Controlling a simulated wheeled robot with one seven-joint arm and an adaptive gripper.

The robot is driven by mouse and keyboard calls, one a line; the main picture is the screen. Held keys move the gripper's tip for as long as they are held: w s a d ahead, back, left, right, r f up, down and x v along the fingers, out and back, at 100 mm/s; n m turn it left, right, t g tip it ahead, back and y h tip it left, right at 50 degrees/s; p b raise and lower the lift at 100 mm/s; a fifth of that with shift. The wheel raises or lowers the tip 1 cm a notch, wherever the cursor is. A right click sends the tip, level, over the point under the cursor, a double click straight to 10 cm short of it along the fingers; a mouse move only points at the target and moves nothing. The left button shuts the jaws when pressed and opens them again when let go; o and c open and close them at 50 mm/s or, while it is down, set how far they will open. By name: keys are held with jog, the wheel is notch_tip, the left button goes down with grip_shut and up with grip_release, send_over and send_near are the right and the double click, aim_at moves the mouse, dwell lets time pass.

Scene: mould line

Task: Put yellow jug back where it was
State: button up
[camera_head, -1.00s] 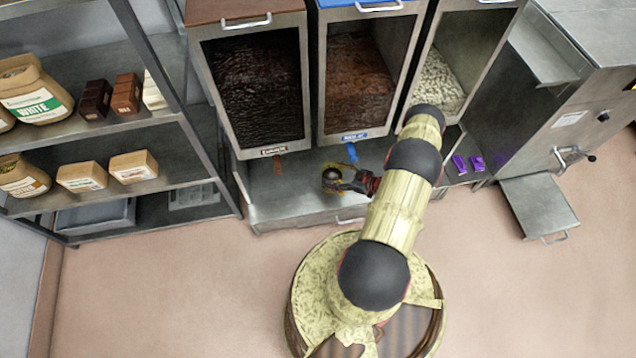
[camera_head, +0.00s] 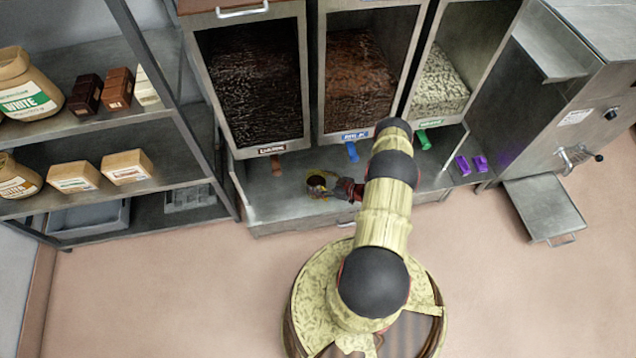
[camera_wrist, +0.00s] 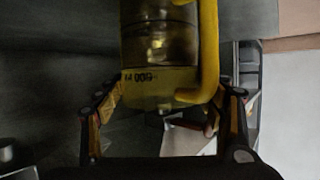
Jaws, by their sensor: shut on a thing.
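The yellow jug (camera_head: 317,182) is small in the head view, over the metal counter under the dispensers. Its dark inside shows from above. In the wrist view the jug (camera_wrist: 160,75) is large, with a yellow rim band, a brownish clear wall and a yellow handle at its right. My gripper (camera_head: 335,189) is shut on the jug. Its two fingers (camera_wrist: 165,115) show at either side of the jug in the wrist view. I cannot tell whether the jug touches the counter.
The metal counter (camera_head: 270,207) has bare room left of the jug. Dispensers with dark (camera_head: 255,95), brown (camera_head: 360,90) and white (camera_head: 440,85) contents stand above, with brown, blue and green spouts. Purple items (camera_head: 463,166) lie at right. A shelf (camera_head: 100,208) stands at left.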

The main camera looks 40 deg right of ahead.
jog(key=shift+d, duration=0.1)
jog(key=o, duration=2)
jog(key=shift+f, duration=0.1)
jog(key=shift+o, duration=0.4)
jog(key=p+v, duration=0.3)
jog(key=v, duration=0.9)
jog(key=shift+p, duration=0.35)
